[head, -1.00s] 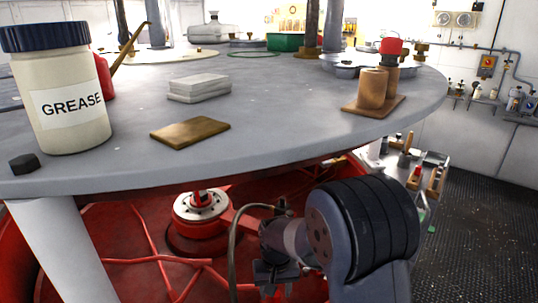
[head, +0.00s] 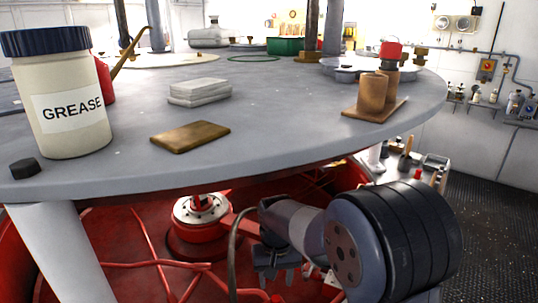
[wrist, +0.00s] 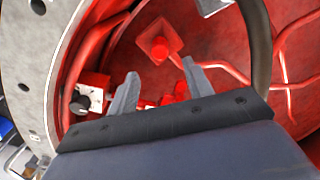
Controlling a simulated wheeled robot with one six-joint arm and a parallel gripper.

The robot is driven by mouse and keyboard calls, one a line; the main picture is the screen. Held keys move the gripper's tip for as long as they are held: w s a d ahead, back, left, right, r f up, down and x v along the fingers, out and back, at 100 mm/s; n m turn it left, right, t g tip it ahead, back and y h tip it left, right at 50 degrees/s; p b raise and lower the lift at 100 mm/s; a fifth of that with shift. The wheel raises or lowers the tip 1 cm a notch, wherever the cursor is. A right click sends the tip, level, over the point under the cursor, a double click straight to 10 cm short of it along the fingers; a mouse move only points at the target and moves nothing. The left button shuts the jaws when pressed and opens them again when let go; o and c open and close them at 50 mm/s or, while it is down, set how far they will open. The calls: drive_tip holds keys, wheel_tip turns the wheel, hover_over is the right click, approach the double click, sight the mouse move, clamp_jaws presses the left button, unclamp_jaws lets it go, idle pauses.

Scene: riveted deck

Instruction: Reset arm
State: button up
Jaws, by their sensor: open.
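My arm shows in the head view at the lower right, below the level of the round grey table. My gripper (head: 278,275) points down in front of the red structure under the table. In the wrist view my gripper (wrist: 158,85) has its two fingers spread apart with nothing between them. Red pipes and a red square fitting (wrist: 159,47) lie beyond the fingertips. I cannot tell how far the fingertips are from the red parts.
The table (head: 290,125) overhangs the area behind my arm. On it stand a grease jar (head: 65,95), a brown block (head: 190,136), grey slabs (head: 199,91) and brown cylinders (head: 372,93) on a plate. A tool cart (head: 400,165) stands behind my arm. Dark floor at right is clear.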

sight(275, 298)
wheel_tip(275, 298, down, 6)
drive_tip(key=shift+f, duration=0.1)
drive_tip(key=shift+p, duration=0.45)
wheel_tip(275, 298, up, 8)
drive_tip(key=p, duration=0.5)
drive_tip(key=shift+f, duration=0.25)
drive_tip(key=d+f+m+p, duration=0.1)
drive_tip(key=d, duration=1)
drive_tip(key=shift+w, duration=0.45)
